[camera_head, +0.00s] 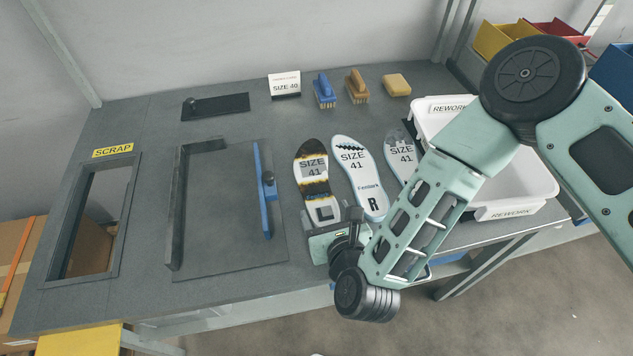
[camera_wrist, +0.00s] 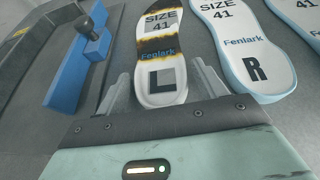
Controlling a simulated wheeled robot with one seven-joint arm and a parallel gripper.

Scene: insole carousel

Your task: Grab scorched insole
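The scorched insole (camera_head: 313,163) lies flat on the grey bench, white with brown and black burnt bands, marked "SIZE 41". In the wrist view the scorched insole (camera_wrist: 157,50) shows a letter L on its heel. My gripper (camera_head: 325,213) is at the heel end. In the wrist view my gripper (camera_wrist: 161,84) is open, one finger on each side of the heel, with a gap visible on both sides. The lower heel edge is hidden by the gripper body. Finger height relative to the insole is hard to tell.
An insole marked R (camera_head: 359,178) lies close on the right, with another (camera_head: 401,152) beyond it. A fixture with a blue bar (camera_head: 262,190) stands on the left, then the scrap opening's frame (camera_head: 124,220). A white rework bin (camera_head: 505,205) is right. Brushes (camera_head: 324,92) stand behind.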

